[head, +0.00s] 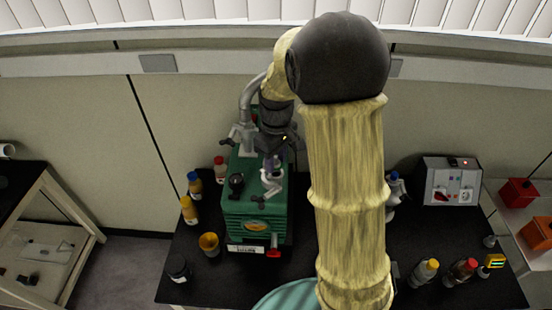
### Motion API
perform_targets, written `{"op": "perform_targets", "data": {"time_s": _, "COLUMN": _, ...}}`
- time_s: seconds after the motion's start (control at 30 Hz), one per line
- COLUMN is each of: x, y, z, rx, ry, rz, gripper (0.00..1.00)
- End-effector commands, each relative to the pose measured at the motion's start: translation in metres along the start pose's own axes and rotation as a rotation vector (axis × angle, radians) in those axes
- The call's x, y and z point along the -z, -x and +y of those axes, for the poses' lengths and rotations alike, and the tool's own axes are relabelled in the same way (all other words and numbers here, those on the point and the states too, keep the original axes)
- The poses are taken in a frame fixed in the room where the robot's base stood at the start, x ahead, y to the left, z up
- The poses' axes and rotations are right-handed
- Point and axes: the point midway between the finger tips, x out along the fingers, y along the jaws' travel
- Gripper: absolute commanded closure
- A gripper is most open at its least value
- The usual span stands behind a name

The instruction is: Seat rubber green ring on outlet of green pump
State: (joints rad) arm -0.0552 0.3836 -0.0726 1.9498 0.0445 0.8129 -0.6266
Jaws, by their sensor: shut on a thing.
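My gripper (274,158) points down over the pump's top, close to these fittings. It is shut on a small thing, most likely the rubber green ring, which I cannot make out. The outlet is not clearly visible among the fittings and my gripper. I cannot tell whether the held thing touches the pump.
Several bottles and an amber cup (209,244) stand left of the pump on the black bench (205,280). More bottles (425,273) and a grey control box (452,182) are at right. A bent metal pipe (250,95) rises behind the pump. My arm hides the bench's middle.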

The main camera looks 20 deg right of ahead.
Motion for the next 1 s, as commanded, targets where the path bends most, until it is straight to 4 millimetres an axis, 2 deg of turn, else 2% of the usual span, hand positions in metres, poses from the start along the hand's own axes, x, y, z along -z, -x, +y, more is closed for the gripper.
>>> {"op": "perform_targets", "data": {"time_s": 0.6, "x": 0.000, "y": -0.015, "z": 0.000, "rx": 0.000, "ry": 0.000, "rz": -0.001, "gripper": 0.89}}
{"op": "perform_targets", "data": {"time_s": 1.0, "x": 0.000, "y": -0.016, "z": 0.000, "rx": 0.000, "ry": 0.000, "rz": 0.000, "gripper": 0.89}}
